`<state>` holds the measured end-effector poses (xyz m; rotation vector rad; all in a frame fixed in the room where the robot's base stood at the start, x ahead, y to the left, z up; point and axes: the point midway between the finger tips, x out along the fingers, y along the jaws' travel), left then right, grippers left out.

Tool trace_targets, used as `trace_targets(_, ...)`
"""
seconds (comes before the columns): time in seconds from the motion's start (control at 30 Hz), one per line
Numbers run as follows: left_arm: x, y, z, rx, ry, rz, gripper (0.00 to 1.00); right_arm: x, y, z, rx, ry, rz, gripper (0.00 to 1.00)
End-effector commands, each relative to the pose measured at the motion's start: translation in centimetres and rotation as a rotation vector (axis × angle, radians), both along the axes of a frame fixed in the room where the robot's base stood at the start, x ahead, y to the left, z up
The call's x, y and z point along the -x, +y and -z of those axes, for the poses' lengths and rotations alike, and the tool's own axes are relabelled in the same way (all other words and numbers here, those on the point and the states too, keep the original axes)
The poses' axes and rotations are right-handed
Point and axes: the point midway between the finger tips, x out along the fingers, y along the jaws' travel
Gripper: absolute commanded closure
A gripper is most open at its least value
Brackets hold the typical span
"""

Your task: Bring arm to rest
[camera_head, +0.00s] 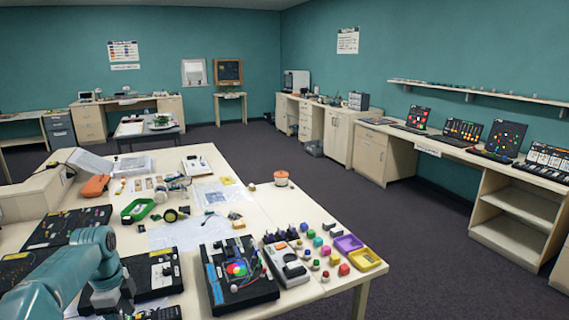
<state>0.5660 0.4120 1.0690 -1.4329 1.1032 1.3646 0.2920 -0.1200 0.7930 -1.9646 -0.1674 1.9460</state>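My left arm, teal, comes in from the lower left over the near part of the work table (262,215). Its wrist bends down above the black boards on the table. The dark end of my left gripper (158,313) shows only in part at the bottom edge, so I cannot see whether it is open or shut, or whether it holds anything. My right arm and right gripper are not in view.
Near my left arm lie a black board with a coloured disc (236,269), a grey-white device (287,262), small coloured blocks, a purple tray (348,243) and a yellow tray (367,260). Open floor (420,240) lies right of the table.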

Motion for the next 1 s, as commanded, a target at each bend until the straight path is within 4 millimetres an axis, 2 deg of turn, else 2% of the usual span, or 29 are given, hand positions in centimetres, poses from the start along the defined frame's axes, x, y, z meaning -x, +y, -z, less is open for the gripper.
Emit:
trace_targets(0.23,-0.4,-5.6,8.6,0.072,0.002,-0.167,0.42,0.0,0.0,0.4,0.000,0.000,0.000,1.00)
trace_targets(0.37,1.1,-10.6,15.0,0.138,0.019,-0.327,0.42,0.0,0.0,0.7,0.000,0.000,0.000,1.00)
trace_targets(0.47,4.3,-15.8,20.7,0.203,0.052,-0.520,0.42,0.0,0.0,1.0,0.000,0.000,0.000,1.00)
trace_targets(0.5,6.1,-17.9,22.7,0.227,0.072,-0.608,0.42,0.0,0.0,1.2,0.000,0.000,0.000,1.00)
trace_targets(0.57,9.3,-20.9,25.3,0.258,0.107,-0.749,0.42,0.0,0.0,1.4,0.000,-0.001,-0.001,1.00)
trace_targets(0.6,11.6,-22.7,26.8,0.274,0.131,-0.846,0.42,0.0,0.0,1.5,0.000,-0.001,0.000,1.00)
trace_targets(0.7,17.5,-26.1,29.0,0.295,0.190,-1.076,0.42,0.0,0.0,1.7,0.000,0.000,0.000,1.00)
trace_targets(0.8,22.4,-28.0,29.8,0.295,0.234,-1.265,0.42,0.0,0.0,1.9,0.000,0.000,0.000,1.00)
trace_targets(0.9,25.7,-28.9,29.8,0.288,0.259,-1.391,0.42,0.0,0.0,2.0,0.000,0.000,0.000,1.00)
trace_targets(1.0,27.2,-29.2,29.7,0.284,0.267,-1.458,0.42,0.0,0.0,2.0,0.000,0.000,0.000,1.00)
